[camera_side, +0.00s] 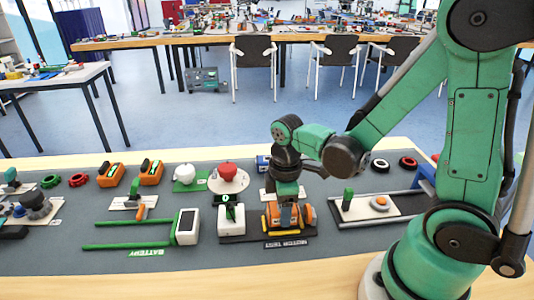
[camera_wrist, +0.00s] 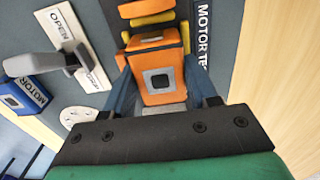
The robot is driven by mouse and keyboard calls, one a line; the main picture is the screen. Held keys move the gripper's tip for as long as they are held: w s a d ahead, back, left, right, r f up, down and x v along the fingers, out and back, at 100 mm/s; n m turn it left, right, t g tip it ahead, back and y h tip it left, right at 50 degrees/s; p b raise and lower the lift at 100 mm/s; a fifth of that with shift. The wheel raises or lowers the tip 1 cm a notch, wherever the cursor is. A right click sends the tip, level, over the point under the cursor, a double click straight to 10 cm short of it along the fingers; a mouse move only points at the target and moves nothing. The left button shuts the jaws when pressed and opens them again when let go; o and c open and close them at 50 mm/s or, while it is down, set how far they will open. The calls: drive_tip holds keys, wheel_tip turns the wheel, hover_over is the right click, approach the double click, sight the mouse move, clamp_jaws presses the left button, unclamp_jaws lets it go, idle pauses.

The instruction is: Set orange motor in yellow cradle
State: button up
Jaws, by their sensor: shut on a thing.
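In the side view my gripper (camera_side: 286,208) points down over the dark motor tester base (camera_side: 240,238), with the orange motor (camera_side: 271,221) low between and beside the fingers. An orange-yellow part (camera_side: 308,213) shows at the right of the fingers.
A white battery box (camera_side: 187,227) with green rails lies to the left. A white board with a green post (camera_side: 348,205) is at the right.

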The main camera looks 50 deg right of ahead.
drive_tip(key=shift+f, duration=0.6)
idle(0.6)
drive_tip(key=o, duration=1.3)
drive_tip(key=shift+c, duration=0.2)
drive_tip(key=shift+w, duration=0.1)
drive_tip(key=shift+r, duration=3.5)
drive_tip(key=shift+a+r+m+t, duration=0.1)
drive_tip(key=shift+r+m+t, duration=0.4)
drive_tip(key=shift+m, duration=0.2)
drive_tip(key=r+m+t, duration=0.1)
drive_tip(key=m+t, duration=0.1)
drive_tip(key=m, duration=0.1)
drive_tip(key=r+m+t, duration=0.1)
drive_tip(key=t, duration=0.1)
drive_tip(key=shift+w+a+r+m, duration=0.25)
drive_tip(key=shift+a+r+m, duration=0.1)
drive_tip(key=shift+a+m, duration=0.05)
drive_tip(key=m+t, duration=0.1)
drive_tip(key=r+m+t, duration=0.1)
drive_tip(key=shift+w+a+r+m, duration=0.2)
drive_tip(key=shift+r+m, duration=0.1)
drive_tip(key=shift+m, duration=0.1)
